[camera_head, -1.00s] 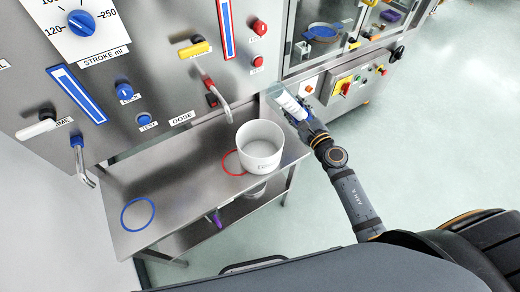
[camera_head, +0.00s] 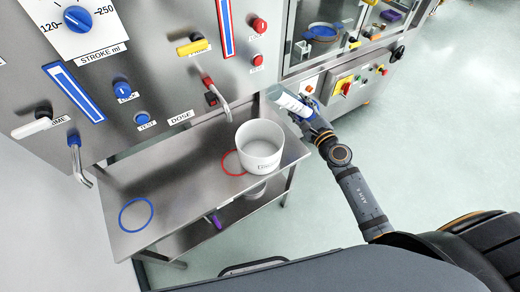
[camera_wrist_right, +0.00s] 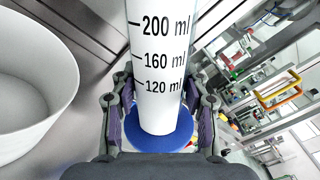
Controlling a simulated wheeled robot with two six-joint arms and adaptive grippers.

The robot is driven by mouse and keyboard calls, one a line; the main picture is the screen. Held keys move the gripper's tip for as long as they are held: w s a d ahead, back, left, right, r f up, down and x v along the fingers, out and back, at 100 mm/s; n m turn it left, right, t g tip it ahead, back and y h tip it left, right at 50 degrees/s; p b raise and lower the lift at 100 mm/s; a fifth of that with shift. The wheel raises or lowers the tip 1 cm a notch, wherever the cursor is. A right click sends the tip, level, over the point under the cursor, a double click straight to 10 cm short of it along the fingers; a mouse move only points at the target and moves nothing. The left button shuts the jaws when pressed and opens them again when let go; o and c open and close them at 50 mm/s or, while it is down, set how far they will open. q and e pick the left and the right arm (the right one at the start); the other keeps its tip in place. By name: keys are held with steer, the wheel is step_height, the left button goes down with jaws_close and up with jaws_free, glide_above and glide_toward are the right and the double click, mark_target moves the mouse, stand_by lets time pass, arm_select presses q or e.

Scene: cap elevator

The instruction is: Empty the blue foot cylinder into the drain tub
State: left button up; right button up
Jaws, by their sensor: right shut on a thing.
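The blue foot cylinder (camera_head: 291,102) is a white graduated cylinder beyond the right end of the bench. My right gripper (camera_head: 308,112) is shut on it near its foot. In the head view it looks tilted, its mouth end towards the upper left. In the right wrist view its scale (camera_wrist_right: 160,60) reads 120 to 200 ml, with the round blue foot (camera_wrist_right: 168,136) below the fingers. Its contents cannot be seen. The drain tub (camera_head: 259,146), white and round, stands upright on the bench beside the cylinder, apart from it. The tub's wall shows in the right wrist view (camera_wrist_right: 35,85).
The tub partly covers a red ring (camera_head: 227,165) on the steel bench (camera_head: 175,180). A blue ring (camera_head: 136,214) at the left is empty. A red-handled spout (camera_head: 222,102) and a blue-topped spout (camera_head: 77,160) project from the panel. A purple-handled object (camera_head: 215,220) shows below the bench edge.

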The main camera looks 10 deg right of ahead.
steer(key=shift+w+d+n, duration=0.1)
steer(key=shift+d+n, duration=0.15)
steer(key=shift+n, duration=0.15)
steer(key=shift+b, duration=0.4)
steer(key=shift+d+f+n, duration=0.1)
steer(key=shift+n, duration=0.2)
steer(key=shift+d, duration=0.15)
steer(key=shift+d+f+n+b, duration=0.1)
steer(key=shift+n+b, duration=0.3)
steer(key=shift+b, duration=0.05)
steer(key=shift+w, duration=0.1)
